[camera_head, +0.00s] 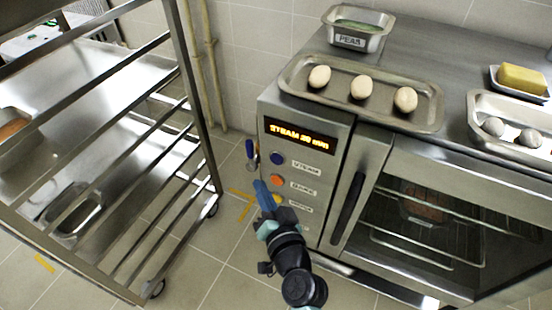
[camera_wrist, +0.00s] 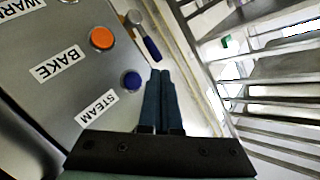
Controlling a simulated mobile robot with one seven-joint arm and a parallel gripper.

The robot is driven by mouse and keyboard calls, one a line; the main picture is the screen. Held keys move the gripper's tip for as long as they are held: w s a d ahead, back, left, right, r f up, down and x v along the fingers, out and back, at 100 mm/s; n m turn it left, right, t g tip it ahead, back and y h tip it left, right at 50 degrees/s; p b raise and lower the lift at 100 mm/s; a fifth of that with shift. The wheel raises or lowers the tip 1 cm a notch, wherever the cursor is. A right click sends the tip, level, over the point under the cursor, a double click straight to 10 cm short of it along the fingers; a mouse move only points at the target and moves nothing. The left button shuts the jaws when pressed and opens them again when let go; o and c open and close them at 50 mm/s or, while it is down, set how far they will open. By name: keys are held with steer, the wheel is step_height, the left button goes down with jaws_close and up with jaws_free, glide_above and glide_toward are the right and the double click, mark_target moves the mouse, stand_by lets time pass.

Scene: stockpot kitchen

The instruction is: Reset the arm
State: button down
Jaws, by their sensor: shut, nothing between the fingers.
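My gripper (camera_head: 262,188) is shut with nothing in it, in front of the left part of the oven's control panel. In the wrist view its two blue fingers (camera_wrist: 160,75) are pressed together, beside the blue STEAM button (camera_wrist: 132,81). The orange BAKE button (camera_wrist: 102,38) is farther off in that view. In the head view the blue button (camera_head: 277,158) and the orange button (camera_head: 277,181) show above and beside the fingers. A third, yellowish button is partly hidden by my gripper. The display (camera_head: 299,136) glows with text that reads like "STEAM 20 min".
The steel oven (camera_head: 352,190) has its glass door shut, with a rack inside. A wheeled steel rack (camera_head: 192,90) stands left. A blue-handled tool (camera_head: 250,149) hangs by the oven's side.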

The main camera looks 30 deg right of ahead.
stand_by(0.6)
steer(key=w+a+r+n+t+y, duration=0.25)
steer(key=a+r+n, duration=0.2)
steer(key=r, duration=1.25)
steer(key=w+a+r+n+t+y, duration=0.1)
steer(key=w+a+r+n+t, duration=0.3)
steer(key=r, duration=1.2)
steer(key=s+a+r+t+h, duration=0.15)
steer(key=s+a+r, duration=0.25)
steer(key=s+r, duration=0.55)
steer(key=s+a+r+t, duration=0.3)
steer(key=s+r, duration=0.3)
steer(key=r, duration=0.6)
step_height(320, 180, up, 25)
steer(key=s+p, duration=0.1)
steer(key=p, duration=2.2)
steer(key=shift+f+p, duration=0.2)
steer(key=shift+p, duration=0.1)
